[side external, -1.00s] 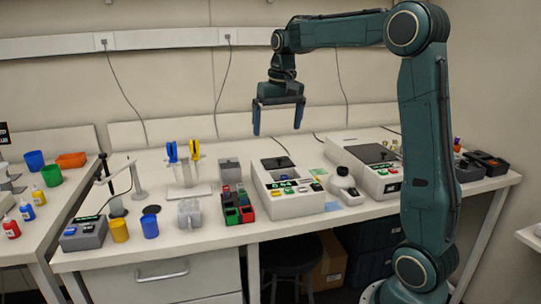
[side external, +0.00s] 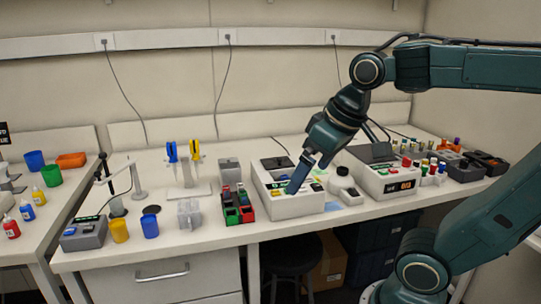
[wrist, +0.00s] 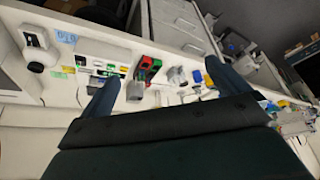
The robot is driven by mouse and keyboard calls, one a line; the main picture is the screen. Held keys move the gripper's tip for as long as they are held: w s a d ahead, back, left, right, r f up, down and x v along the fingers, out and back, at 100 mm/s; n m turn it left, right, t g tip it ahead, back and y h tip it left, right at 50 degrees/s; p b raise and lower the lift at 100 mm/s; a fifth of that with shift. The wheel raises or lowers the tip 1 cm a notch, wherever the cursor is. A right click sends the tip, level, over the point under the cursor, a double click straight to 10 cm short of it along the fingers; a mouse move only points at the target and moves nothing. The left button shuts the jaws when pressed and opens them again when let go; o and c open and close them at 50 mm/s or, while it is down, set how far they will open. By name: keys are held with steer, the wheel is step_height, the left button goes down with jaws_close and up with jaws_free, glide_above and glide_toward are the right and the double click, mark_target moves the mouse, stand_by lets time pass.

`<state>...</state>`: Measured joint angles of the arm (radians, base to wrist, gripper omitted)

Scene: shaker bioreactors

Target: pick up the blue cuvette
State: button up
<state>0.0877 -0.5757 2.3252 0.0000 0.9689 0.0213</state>
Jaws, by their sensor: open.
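I cannot pick out a blue cuvette for certain in either view. A rack of red, green and dark holders (side external: 237,207) stands mid-bench and also shows in the wrist view (wrist: 146,70); its contents are too small to tell. My gripper (side external: 294,190) is open, tilted down and to the left, over the front of the white instrument with the green display (side external: 275,205), right of the rack. In the wrist view my gripper (wrist: 160,72) has its fingers wide apart, with the rack seen between them. I see nothing held.
A blue cup (side external: 150,227) and a yellow cup (side external: 119,230) stand at the bench's front left. A clear block (side external: 189,213) is left of the rack. A pipette stand (side external: 185,190) is behind. A second instrument (side external: 382,185) and several capped vials (side external: 432,168) are at right.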

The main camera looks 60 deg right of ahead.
steer(key=shift+n+t, duration=0.4)
steer(key=shift+n, duration=0.2)
steer(key=s+f, duration=0.1)
steer(key=s+a+f, duration=0.2)
steer(key=s, duration=0.1)
steer(key=c, duration=1.5)
